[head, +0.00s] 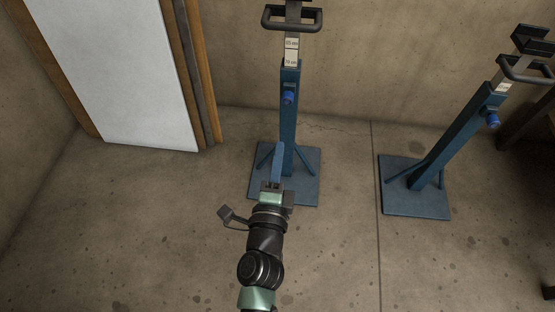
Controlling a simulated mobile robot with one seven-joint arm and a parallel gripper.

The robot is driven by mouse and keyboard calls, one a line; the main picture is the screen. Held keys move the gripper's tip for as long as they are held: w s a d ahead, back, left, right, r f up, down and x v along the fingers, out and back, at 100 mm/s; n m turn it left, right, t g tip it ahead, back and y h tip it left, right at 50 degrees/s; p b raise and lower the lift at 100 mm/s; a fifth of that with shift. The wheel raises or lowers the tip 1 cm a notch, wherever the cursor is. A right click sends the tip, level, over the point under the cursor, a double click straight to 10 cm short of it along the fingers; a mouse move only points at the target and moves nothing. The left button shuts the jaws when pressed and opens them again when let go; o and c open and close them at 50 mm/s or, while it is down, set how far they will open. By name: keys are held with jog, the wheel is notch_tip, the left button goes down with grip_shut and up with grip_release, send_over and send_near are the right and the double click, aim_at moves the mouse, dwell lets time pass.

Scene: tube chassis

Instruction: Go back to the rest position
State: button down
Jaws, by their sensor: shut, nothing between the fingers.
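My gripper (277,184) is at the end of my arm, low in the middle of the head view. It is shut, with nothing seen between its fingers. In the picture it overlaps the base plate of a blue stand (289,122); I cannot tell how far apart they are. The stand is upright, with a blue knob, a marked grey inner post and a dark bracket at its top.
A second blue stand (437,160) stands to the right on its own square base. A white panel with wooden edges (126,75) leans at the back left wall. Dark beams show at the right edge. Concrete floor (130,220) is clear at left and between the stands.

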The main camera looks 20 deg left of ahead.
jog(key=shift+s+d, duration=0.2)
jog(key=shift+s, duration=0.45)
jog(key=w+d+r+n+t+y+p, duration=0.1)
jog(key=w+r+n+t+p, duration=0.2)
jog(key=r, duration=1.1)
jog(key=d+r+n+p, duration=0.2)
jog(key=r+n, duration=0.2)
jog(key=r, duration=0.9)
jog(key=w+d+r+n+t+y+p, duration=0.1)
jog(key=w+r+n+t+p, duration=0.2)
jog(key=r, duration=1.1)
jog(key=s+d+r+n+t+h+p, duration=0.1)
jog(key=s+d+r+n+h+p, duration=0.2)
jog(key=r, duration=0.6)
jog(key=s+d+r+t+h+p, duration=0.15)
jog(key=s+d+r, duration=0.3)
jog(key=r, duration=0.55)
jog(key=s+d+r+n+t+h+p, duration=0.25)
jog(key=s+r, duration=0.25)
jog(key=r, duration=0.4)
notch_tip(320, 180, up, 37)
jog(key=g+p, duration=0.1)
jog(key=p, duration=3.5)
jog(key=shift+w+m, duration=0.2)
jog(key=shift+m, duration=0.15)
jog(key=shift+d, duration=0.15)
